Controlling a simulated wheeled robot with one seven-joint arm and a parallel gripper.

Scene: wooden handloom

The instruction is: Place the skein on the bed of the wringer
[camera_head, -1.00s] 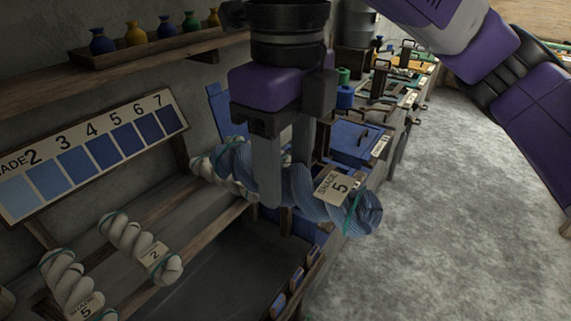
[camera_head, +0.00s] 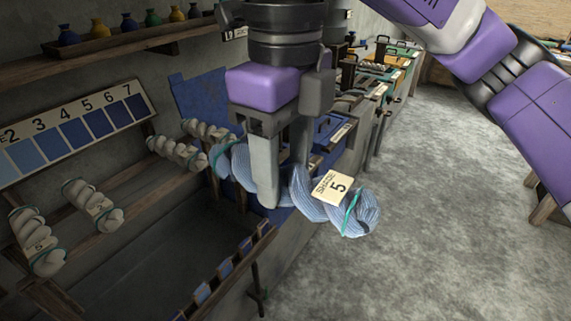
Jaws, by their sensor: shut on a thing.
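A blue twisted skein (camera_head: 310,194) with a green tie and a tag reading "SHADE 5" is held in my gripper (camera_head: 282,190). My gripper is shut on its middle, and the skein hangs crosswise in the air with its tagged end to the right. The fingers hide part of the skein's middle. I cannot make out the wringer or its bed in this view.
White skeins (camera_head: 90,206) rest on wooden rails at the left. A shade chart (camera_head: 75,130) and a shelf of bottles (camera_head: 150,35) are on the wall. A trough lies below. The grey floor (camera_head: 420,220) at right is clear.

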